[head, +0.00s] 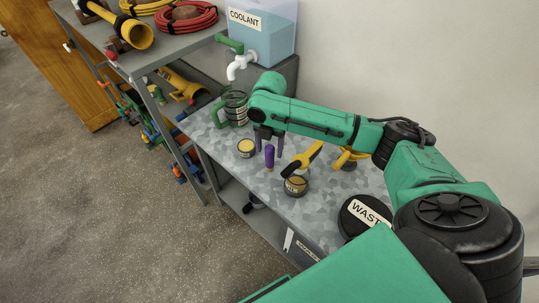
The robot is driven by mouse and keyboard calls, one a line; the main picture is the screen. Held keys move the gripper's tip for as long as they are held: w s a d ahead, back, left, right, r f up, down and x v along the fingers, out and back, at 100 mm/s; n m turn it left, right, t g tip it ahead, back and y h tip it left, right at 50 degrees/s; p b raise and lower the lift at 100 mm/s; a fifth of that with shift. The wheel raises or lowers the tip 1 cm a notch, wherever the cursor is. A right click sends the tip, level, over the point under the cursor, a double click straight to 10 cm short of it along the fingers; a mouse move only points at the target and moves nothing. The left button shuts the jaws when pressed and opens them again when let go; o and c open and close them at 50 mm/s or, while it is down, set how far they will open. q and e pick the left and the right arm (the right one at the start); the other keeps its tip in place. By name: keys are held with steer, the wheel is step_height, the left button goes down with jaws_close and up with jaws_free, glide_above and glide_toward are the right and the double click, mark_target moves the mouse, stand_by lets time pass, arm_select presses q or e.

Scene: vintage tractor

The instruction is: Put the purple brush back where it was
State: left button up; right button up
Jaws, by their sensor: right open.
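The purple brush (269,156) stands upright on the grey metal-topped bench, between an open tin with yellowish contents (246,148) and a labelled tin (296,185). My right gripper (269,146) points down just behind and above the brush. Its dark fingers are spread apart, with nothing visibly held. I cannot tell whether a finger touches the brush. The brush's lower end is small and hard to make out. My left gripper is out of view.
A yellow tool with a black end (302,160) leans by the labelled tin. A black-lidded waste container (364,215) stands at right. A green-handled jug (232,108) sits under the coolant tank's tap (240,64). The bench top (318,215) is partly clear near the front.

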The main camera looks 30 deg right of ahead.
step_height(320, 180, up, 8)
steer(key=shift+r+b, duration=0.2)
steer(key=shift+b, duration=0.3)
